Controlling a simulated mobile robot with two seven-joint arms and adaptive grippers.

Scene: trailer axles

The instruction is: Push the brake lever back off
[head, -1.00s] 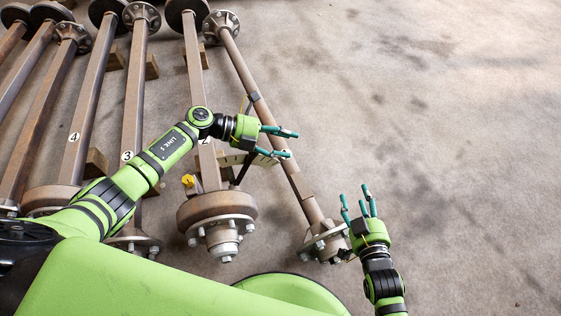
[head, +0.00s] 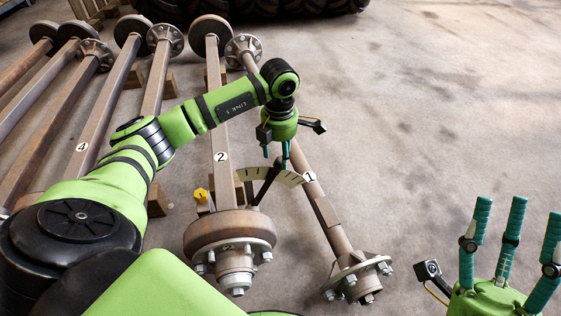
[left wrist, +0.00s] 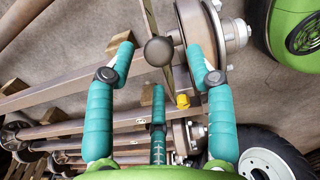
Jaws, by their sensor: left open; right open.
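The brake lever (head: 263,188) is a dark bar rising beside the drum of axle 2 (head: 228,232), in front of a pale marked scale (head: 289,178). In the left wrist view its round dark knob (left wrist: 158,51) shows between my fingers. My left gripper (head: 276,155) is open and points down above the lever and scale. In the left wrist view its teal fingers (left wrist: 160,62) spread around the knob; I cannot tell whether any touches it. My right gripper (head: 517,212) is open and empty at the lower right, fingers up, apart from the axles.
A yellow cap (head: 201,196) stands beside the drum on the left. Axle 1 (head: 320,205) lies just right of the scale. Several more axles lie to the left on wooden blocks. A large tyre (head: 250,8) is at the back. The concrete floor at right is clear.

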